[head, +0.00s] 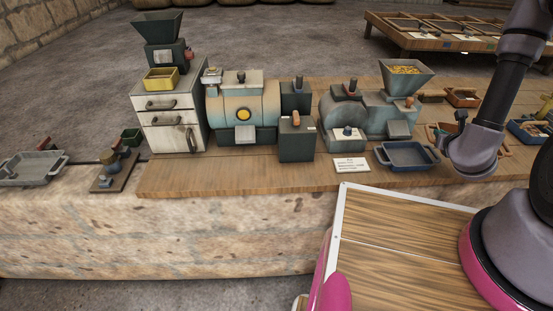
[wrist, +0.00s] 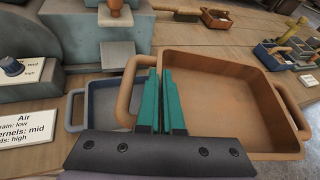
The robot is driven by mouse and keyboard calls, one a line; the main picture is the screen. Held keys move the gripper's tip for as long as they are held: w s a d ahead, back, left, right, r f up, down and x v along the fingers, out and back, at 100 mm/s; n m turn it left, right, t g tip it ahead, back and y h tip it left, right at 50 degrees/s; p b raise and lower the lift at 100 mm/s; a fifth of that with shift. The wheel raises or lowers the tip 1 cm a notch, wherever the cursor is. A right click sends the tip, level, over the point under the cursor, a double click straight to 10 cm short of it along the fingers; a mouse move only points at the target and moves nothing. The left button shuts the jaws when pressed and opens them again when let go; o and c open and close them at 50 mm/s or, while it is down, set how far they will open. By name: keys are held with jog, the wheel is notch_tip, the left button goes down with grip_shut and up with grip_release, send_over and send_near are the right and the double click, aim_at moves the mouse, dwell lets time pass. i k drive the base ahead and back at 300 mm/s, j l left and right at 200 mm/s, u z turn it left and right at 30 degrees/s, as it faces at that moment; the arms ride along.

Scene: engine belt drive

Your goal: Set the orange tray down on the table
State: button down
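The orange tray (wrist: 235,95) fills the right half of the wrist view, with a loop handle at each end. It looks level and empty. My gripper (wrist: 161,72) has its teal fingers close together at the tray's left handle and end wall, closed on it. The tray overlaps the blue tray in this view; a gap below it cannot be judged. In the head view my arm hides most of the orange tray (head: 433,131). The wooden table (head: 240,178) runs along the stone ledge beneath the machines.
A blue tray (head: 408,155) lies on the table left of my gripper, beside a white card (head: 351,165). A grey machine with a hopper (head: 404,74) stands behind. Smaller trays with items, one brown (head: 463,97) and one blue (head: 530,130), lie behind and right.

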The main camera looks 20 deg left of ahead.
aim_at(237, 168)
jog(key=k+j, duration=0.15)
jog(key=j, duration=0.35)
jog(key=k+j, duration=0.2)
jog(key=j, duration=0.3)
jog(key=k+j, duration=0.15)
jog(key=j, duration=0.4)
jog(key=k+j, duration=0.15)
jog(key=j, duration=0.35)
jog(key=k+j, duration=0.15)
jog(key=j, duration=0.35)
jog(key=k+j, duration=0.2)
jog(key=j, duration=0.3)
jog(key=k+j, duration=0.15)
jog(key=j, duration=0.4)
jog(key=k+j, duration=0.15)
jog(key=j, duration=0.35)
jog(key=i+j, duration=0.1)
jog(key=i, duration=0.1)
